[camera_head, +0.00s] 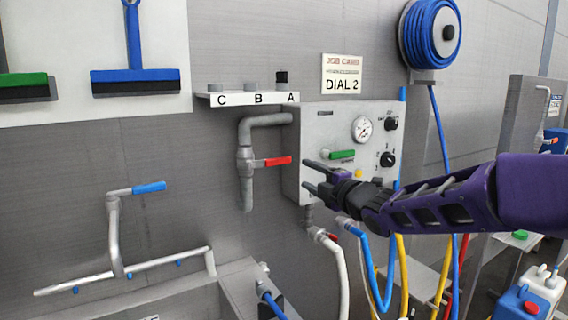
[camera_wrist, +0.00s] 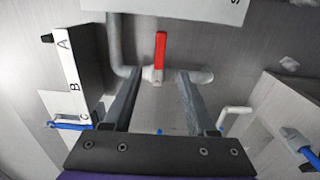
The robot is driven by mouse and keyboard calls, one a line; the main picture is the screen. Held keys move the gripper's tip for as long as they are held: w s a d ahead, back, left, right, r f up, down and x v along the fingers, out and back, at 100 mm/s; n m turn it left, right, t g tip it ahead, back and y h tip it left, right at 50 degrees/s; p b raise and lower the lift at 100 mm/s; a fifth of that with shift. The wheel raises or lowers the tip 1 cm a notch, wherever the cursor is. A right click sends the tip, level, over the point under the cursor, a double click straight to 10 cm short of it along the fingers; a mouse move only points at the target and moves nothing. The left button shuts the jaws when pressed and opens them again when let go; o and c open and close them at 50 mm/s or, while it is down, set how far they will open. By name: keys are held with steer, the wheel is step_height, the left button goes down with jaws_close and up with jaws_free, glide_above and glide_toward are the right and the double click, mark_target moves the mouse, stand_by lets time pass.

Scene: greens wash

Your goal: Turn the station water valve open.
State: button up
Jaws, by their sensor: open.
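A red-handled valve (camera_head: 278,161) sits on a grey vertical pipe (camera_head: 246,190) on the wall. Its lever lies roughly level, pointing right, across the pipe. My gripper (camera_head: 308,177) is open and empty, to the right of the lever and slightly below its tip in the head view, in front of the control panel. In the wrist view the red lever (camera_wrist: 160,50) shows beyond and between my open fingers (camera_wrist: 160,75), not visibly touched. The valve body is partly seen at the lever's base.
The control panel (camera_head: 318,130) has a gauge (camera_head: 361,128), black knobs and a green handle (camera_head: 342,155), close to my gripper. A shelf (camera_head: 226,99) marked C, B, A is above the pipe. Hoses (camera_head: 402,270) hang below the panel. A blue-handled tap (camera_head: 149,187) is at left.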

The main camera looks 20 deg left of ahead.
mark_target(281, 161)
steer(key=p+x, duration=0.1)
steer(key=x, duration=1.1)
steer(key=shift+w+a+p, duration=0.15)
steer(key=shift+w+p, duration=0.1)
steer(key=shift+p, duration=0.05)
jaws_close()
stand_by(0.8)
